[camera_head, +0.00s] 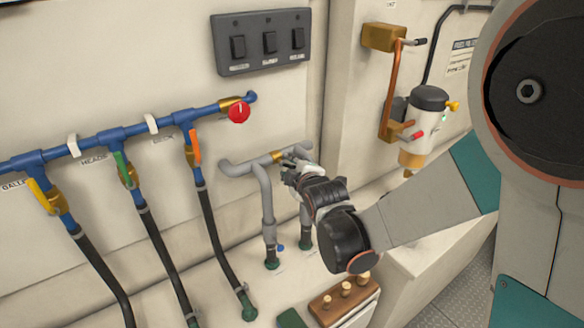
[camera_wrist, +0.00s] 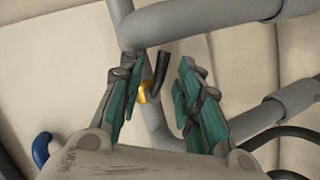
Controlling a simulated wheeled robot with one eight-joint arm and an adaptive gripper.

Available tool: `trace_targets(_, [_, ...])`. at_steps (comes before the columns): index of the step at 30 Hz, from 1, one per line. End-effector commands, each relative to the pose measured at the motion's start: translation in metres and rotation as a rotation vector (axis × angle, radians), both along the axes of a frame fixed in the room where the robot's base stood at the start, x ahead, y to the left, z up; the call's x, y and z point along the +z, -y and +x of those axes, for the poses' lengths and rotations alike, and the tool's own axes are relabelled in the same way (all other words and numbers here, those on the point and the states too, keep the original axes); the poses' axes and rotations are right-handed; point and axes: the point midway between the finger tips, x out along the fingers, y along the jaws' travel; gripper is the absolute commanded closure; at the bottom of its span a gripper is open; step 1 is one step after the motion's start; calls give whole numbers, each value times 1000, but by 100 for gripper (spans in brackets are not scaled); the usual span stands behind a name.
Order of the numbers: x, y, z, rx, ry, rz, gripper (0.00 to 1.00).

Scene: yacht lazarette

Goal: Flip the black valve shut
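The black valve has a short bent black lever (camera_wrist: 162,72) and a brass body (camera_wrist: 148,92) on a grey pipe (camera_wrist: 190,22). In the wrist view the lever stands between the two teal-padded fingers of my gripper (camera_wrist: 157,84), nearer the left finger. The fingers are apart, and I cannot tell whether the left one touches the brass body. In the head view my gripper (camera_head: 296,170) is at the grey pipework (camera_head: 240,167), beside a brass fitting (camera_head: 278,157). The black lever is not clear there, probably hidden by my gripper.
A blue manifold (camera_head: 80,146) with yellow (camera_head: 40,197), green (camera_head: 122,168) and orange (camera_head: 195,147) levers runs along the left wall. A red knob (camera_head: 239,112) ends it. A switch panel (camera_head: 262,42) is above; a filter unit (camera_head: 425,120) is at right.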

Motion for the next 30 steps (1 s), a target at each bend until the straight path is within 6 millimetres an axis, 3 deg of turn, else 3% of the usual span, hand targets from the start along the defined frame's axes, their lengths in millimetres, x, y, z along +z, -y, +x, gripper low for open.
trace_targets(2, [0,0,0,0,0,0,70])
trace_targets(6, [0,0,0,0,0,0,100])
trace_targets(30, [-2,0,-2,1,-19,18,100])
